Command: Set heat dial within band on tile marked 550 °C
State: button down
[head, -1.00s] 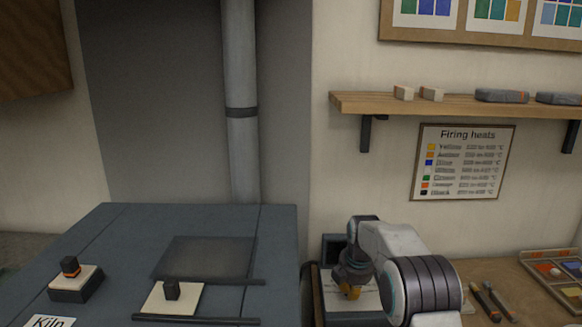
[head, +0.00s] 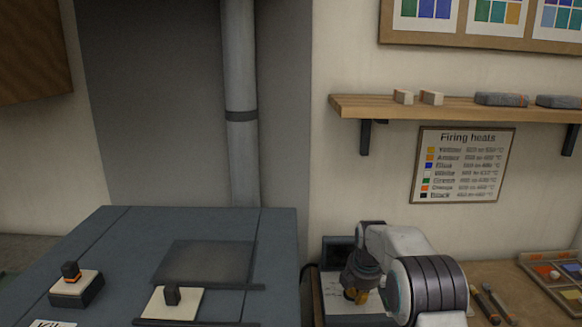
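My gripper (head: 356,294) is at the bottom centre right of the head view, pointing down over a small box with a pale top face (head: 335,303) and a dark upright back panel (head: 336,250). The arm hides much of this box. I cannot see a heat dial or a 550 °C mark on it. Yellowish fingertips show, but I cannot tell whether they are open or shut, or touching anything. A "Firing heats" chart (head: 462,165) hangs on the wall; its temperature figures are too blurred to read.
A blue-grey kiln top (head: 120,235) fills the lower left, with a dark knob on a cream plate (head: 185,303) and an orange-ringed knob block (head: 76,285). A wooden shelf (head: 460,107) is above. Tools (head: 490,303) and a paint tray (head: 560,275) lie right.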

jog(key=shift+w+d+p, duration=0.2)
jog(key=shift+d+p, duration=0.2)
jog(key=shift+d, duration=0.05)
jog(key=shift+s, duration=0.15)
dwell(0.6)
jog(key=shift+s+d+b, duration=0.15)
jog(key=shift+s+b, duration=0.05)
jog(key=shift+b, duration=0.2)
jog(key=p+v, duration=0.2)
jog(key=v, duration=0.1)
jog(key=w+p+v, duration=0.1)
jog(key=p+v, duration=0.1)
jog(key=v, duration=0.1)
jog(key=shift+w+r+p, duration=0.2)
jog(key=shift+w+p, duration=0.05)
jog(key=shift+p, duration=0.15)
jog(key=shift+d, duration=0.1)
